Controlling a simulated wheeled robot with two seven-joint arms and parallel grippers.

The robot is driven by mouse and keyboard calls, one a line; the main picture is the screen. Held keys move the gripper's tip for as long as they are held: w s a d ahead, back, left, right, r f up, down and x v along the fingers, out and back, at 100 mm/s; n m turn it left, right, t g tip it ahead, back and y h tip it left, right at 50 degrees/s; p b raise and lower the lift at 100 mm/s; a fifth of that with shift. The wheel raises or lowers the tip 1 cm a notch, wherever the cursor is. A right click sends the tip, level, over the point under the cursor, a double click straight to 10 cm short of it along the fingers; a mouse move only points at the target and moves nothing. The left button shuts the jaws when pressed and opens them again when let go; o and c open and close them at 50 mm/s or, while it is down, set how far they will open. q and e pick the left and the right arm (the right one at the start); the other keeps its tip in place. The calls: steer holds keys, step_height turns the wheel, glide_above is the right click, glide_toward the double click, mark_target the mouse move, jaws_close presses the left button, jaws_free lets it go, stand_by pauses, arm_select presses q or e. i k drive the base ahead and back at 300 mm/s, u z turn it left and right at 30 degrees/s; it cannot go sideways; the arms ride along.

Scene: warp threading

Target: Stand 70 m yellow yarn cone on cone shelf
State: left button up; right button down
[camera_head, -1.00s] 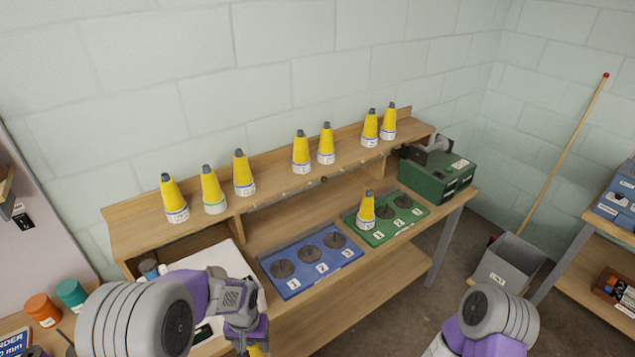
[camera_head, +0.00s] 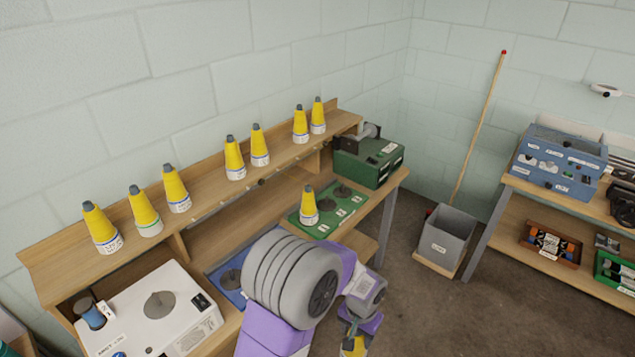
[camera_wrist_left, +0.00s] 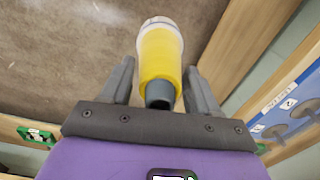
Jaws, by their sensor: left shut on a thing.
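My left gripper (camera_wrist_left: 160,85) is shut on a yellow yarn cone (camera_wrist_left: 160,55) with a white base band and a grey tip, seen in the left wrist view. Part of the held cone (camera_head: 354,346) shows at the bottom edge of the head view, below my left gripper (camera_head: 352,334). Its label cannot be read. The cone shelf (camera_head: 205,207) runs along the wall at the back of the bench and carries several upright yellow cones, one of them (camera_head: 143,211) with a green band. My right gripper is not in view.
A yellow cone (camera_head: 309,206) stands on the green numbered board (camera_head: 325,227). The blue board (camera_head: 226,290) is partly behind my arm. A white machine (camera_head: 188,327) and green box (camera_head: 368,164) sit on the bench. A grey bin (camera_head: 446,237) stands on the floor.

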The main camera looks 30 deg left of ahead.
mark_target(214, 192)
steer(key=z, duration=0.45)
steer(key=i, duration=1.5)
steer(key=u, duration=3.25)
